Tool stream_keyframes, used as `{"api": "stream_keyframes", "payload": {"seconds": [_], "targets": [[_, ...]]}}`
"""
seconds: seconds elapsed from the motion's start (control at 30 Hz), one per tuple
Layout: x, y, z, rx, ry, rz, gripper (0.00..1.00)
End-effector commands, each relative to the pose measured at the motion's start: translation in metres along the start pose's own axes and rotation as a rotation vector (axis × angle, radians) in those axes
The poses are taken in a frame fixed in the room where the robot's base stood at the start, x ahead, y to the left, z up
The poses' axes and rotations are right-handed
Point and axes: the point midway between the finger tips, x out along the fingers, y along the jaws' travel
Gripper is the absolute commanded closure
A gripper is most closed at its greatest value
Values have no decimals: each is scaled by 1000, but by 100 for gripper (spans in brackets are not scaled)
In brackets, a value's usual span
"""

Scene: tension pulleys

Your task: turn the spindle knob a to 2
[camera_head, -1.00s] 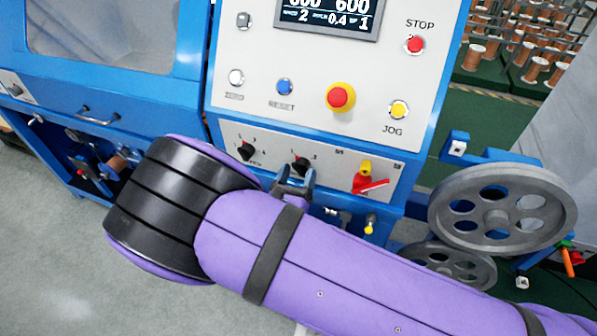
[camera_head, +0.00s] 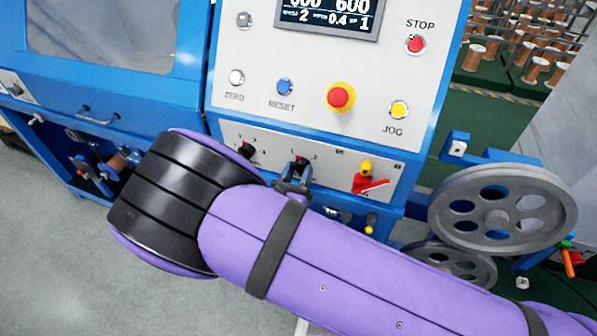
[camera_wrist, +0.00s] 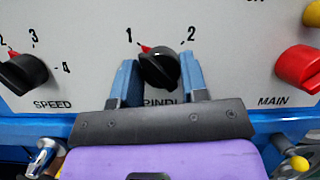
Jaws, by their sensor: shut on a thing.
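The spindle knob (camera_wrist: 160,68) is a black rotary knob on the grey panel, between the printed marks 1 and 2. Its red pointer mark is at the upper left, by 1. In the head view the knob (camera_head: 302,161) is partly hidden by my gripper. My gripper (camera_wrist: 161,79) has one blue finger on each side of the knob and is shut on it. In the head view my gripper (camera_head: 293,177) reaches up to the panel from below. The SPINDLE label is partly hidden behind the fingers.
The black speed knob (camera_wrist: 24,72) is to the left and the red main switch (camera_wrist: 299,66) to the right. Above are the zero (camera_head: 237,77), reset (camera_head: 285,87) and jog (camera_head: 399,110) buttons and an emergency stop (camera_head: 340,97). A large grey pulley (camera_head: 540,232) stands at the right.

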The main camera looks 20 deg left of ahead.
Motion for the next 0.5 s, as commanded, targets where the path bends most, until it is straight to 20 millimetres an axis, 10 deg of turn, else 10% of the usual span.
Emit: {"api": "stream_keyframes", "payload": {"seconds": [0.5], "targets": [[0,1,0,377,31,-153,83]]}}
